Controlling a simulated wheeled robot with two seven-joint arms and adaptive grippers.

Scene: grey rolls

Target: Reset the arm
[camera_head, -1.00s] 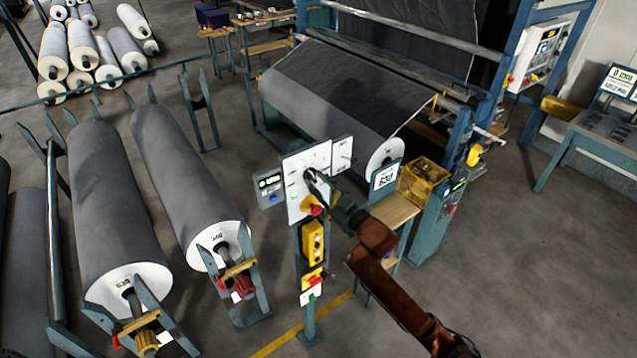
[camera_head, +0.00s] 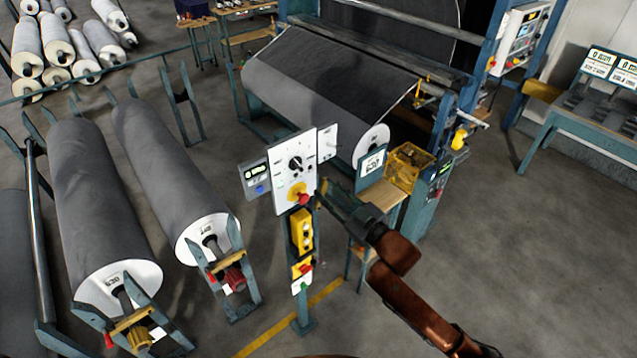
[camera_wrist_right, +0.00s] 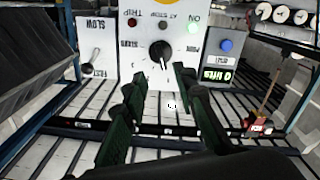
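My right arm comes in from the lower right in the head view. Its dark gripper (camera_head: 326,190) is just right of the white control panel (camera_head: 294,176), clear of the black knob (camera_head: 295,163). In the right wrist view the two fingers (camera_wrist_right: 157,86) stand apart with nothing between them. The black knob (camera_wrist_right: 160,52) is beyond the fingertips, not touched. A red and yellow button (camera_head: 298,194) sits low on the panel. My left gripper does not show.
Large grey rolls (camera_head: 98,210) lie on stands at left. A machine with a grey roll (camera_head: 315,105) stands behind the panel. A yellow basket (camera_head: 408,166) and wooden shelf (camera_head: 384,194) are right of it. The floor (camera_head: 540,250) at right is clear.

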